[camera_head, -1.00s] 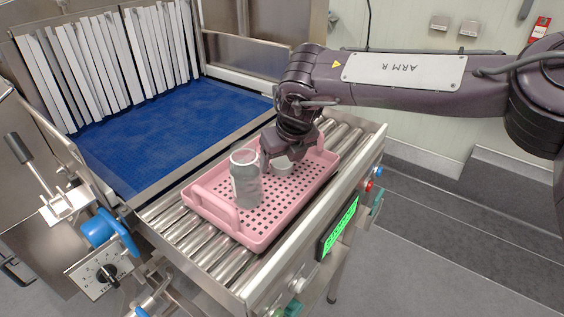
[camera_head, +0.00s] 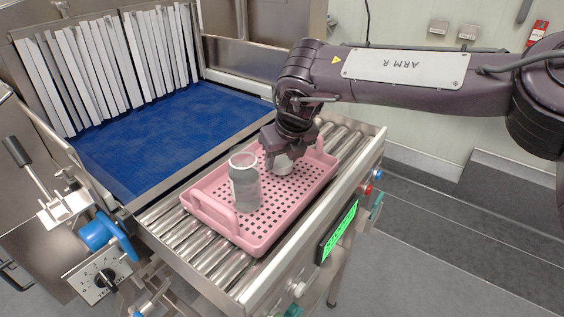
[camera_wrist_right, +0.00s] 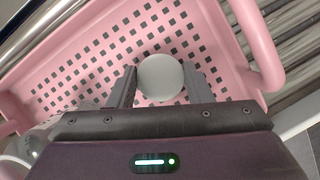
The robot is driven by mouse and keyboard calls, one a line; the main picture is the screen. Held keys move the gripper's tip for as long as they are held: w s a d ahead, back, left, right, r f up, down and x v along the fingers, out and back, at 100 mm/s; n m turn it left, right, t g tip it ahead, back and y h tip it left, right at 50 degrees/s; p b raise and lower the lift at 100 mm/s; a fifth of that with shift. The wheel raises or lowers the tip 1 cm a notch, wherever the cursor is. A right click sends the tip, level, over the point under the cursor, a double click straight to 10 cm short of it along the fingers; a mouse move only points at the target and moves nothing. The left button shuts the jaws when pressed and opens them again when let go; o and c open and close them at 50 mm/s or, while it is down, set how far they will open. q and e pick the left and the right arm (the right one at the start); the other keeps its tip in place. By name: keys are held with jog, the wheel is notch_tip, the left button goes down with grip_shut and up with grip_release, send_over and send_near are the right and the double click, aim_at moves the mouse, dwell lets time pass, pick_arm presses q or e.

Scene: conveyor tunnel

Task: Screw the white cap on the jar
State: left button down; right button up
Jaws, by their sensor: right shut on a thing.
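The open glass jar (camera_head: 245,188) stands upright in the pink tray (camera_head: 262,241), toward its near left end. My right gripper (camera_head: 279,158) is farther back in the tray, to the right of the jar. It is shut on the round white cap (camera_head: 281,166). In the right wrist view the cap (camera_wrist_right: 160,77) sits between the two fingers of my right gripper (camera_wrist_right: 158,82), over the perforated tray floor. I cannot tell whether the cap still touches the floor. Part of the jar (camera_wrist_right: 42,135) shows at the lower left there. My left gripper is out of view.
The tray rests on a metal roller conveyor (camera_head: 175,228) with raised side rails. A blue belt (camera_head: 165,135) with hanging strip curtains (camera_head: 110,60) lies behind it. A lever and blue handle (camera_head: 98,232) stand at left.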

notch_tip(320, 180, up, 11)
notch_tip(320, 180, up, 8)
send_over(282, 162)
jog(key=shift+f+p, duration=0.1)
jog(key=shift+p, duration=0.25)
